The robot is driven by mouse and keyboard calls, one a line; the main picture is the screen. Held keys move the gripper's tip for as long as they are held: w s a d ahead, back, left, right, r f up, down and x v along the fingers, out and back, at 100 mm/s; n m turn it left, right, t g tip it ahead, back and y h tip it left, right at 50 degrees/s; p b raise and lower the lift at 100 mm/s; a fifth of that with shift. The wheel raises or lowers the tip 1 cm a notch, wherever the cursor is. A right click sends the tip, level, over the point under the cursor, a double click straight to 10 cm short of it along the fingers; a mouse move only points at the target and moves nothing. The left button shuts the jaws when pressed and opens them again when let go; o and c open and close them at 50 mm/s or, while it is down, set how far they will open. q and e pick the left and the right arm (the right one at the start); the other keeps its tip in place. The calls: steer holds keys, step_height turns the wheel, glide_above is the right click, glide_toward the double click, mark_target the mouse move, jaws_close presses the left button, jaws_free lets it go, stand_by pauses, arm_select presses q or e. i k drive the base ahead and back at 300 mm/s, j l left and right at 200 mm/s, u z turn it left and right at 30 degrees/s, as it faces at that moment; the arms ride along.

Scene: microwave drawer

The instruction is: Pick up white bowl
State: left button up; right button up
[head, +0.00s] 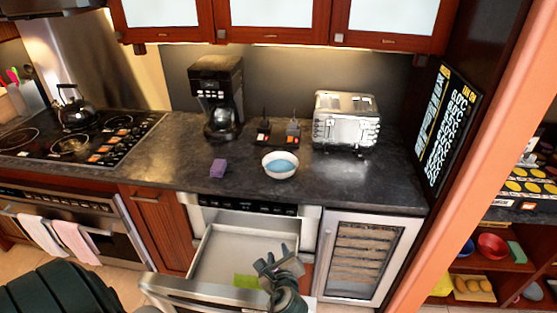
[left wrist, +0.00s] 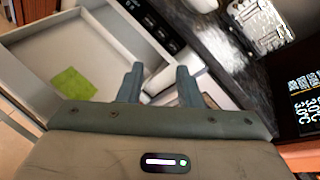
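The white bowl (head: 280,165) stands upright on the dark countertop, near its front edge, and its inside looks blue. My left gripper (head: 275,257) is over the right part of the pulled-out microwave drawer, in front of and lower than the bowl, not touching it. In the left wrist view, the two fingers of my left gripper (left wrist: 159,82) are spread apart, with no held object visible between them. My right gripper is not in view.
The open drawer (head: 214,253) juts out below the counter with a green flat item (head: 246,281) inside. A purple block (head: 218,168) lies left of the bowl. A coffee maker (head: 218,98) and a toaster (head: 346,119) stand behind.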

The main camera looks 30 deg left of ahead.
mark_target(280, 165)
steer(key=i+j, duration=0.4)
steer(key=j, duration=0.15)
steer(key=i+j, duration=0.45)
steer(key=j, duration=0.1)
